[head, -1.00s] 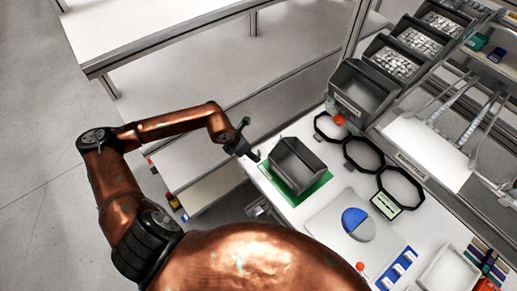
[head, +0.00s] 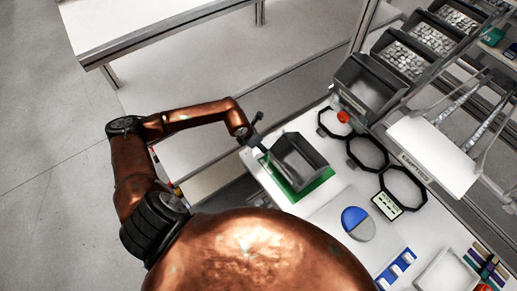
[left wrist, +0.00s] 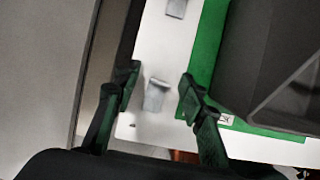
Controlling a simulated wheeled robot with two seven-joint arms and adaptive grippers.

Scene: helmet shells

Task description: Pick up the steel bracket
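A small grey steel bracket (left wrist: 155,96) lies on the white tabletop in the left wrist view, near the table's edge and left of the green mat (left wrist: 210,48). A second similar grey piece (left wrist: 176,8) lies farther up at the top edge of that view. My left gripper (left wrist: 159,84) is open, and the nearer bracket shows between its two fingers; I cannot tell how far above it they are. In the head view my left gripper (head: 261,148) is beside the grey bin's left corner. The brackets cannot be made out there. My right gripper is not in view.
A grey open bin (head: 300,160) stands on the green mat, close to my left gripper's right finger. Several black octagonal rings (head: 367,153), a blue and grey disc (head: 357,223) and a white tray (head: 445,272) lie to the right. Grey parts bins (head: 370,85) stand behind.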

